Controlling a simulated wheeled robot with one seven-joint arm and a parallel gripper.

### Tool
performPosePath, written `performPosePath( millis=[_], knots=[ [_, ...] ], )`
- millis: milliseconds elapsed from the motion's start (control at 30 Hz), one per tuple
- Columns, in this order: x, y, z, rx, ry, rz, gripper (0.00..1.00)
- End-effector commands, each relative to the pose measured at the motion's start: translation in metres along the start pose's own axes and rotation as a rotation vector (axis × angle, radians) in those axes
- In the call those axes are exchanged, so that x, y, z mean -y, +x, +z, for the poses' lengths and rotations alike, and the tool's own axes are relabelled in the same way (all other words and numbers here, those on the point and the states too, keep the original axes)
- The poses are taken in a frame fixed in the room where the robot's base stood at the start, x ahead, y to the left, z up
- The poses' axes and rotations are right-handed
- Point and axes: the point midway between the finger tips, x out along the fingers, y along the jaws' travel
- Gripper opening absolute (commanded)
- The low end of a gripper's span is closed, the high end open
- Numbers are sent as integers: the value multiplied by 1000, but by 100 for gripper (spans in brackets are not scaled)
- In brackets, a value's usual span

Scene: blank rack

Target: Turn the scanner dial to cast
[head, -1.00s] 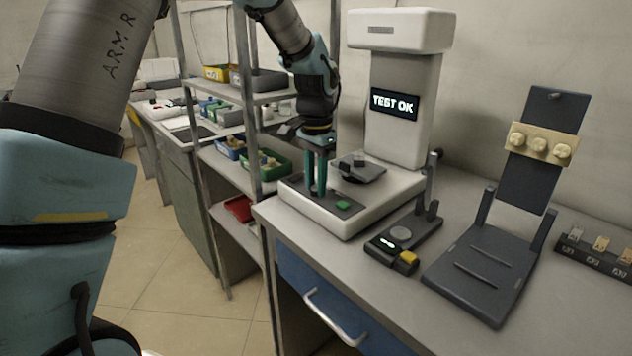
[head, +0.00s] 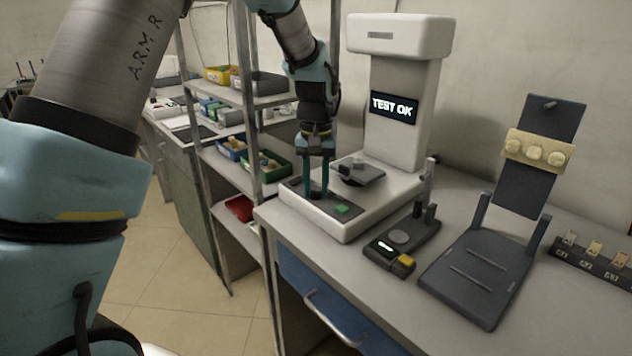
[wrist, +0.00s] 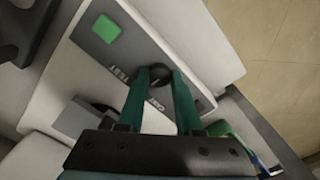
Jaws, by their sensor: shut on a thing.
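The scanner (head: 400,130) is a white column on a white base, and its screen (head: 394,107) reads TEST OK. The base's grey front panel (head: 328,207) carries a green button (head: 342,210). My gripper (head: 316,194) points down at this panel. In the wrist view, the fingertips (wrist: 160,75) are shut on the dark round dial (wrist: 157,70), one on each side. Lettering that reads TEST shows near the dial, with another label, seemingly CAST, beside the fingers. The dial's pointer direction cannot be made out.
A grey stage (head: 358,174) sits on the base just right of my gripper. A small device with a yellow button (head: 405,261) and a dark stand (head: 480,275) are on the bench to the right. A shelf rack (head: 262,100) stands close on the left.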

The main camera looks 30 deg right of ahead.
Motion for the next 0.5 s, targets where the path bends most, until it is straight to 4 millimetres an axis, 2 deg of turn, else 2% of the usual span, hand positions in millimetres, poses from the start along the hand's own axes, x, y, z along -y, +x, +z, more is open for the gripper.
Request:
performPosePath(
  millis=[500],
  knots=[
    [0, -2, 0, -2, -485, 0, 0]
  ],
)
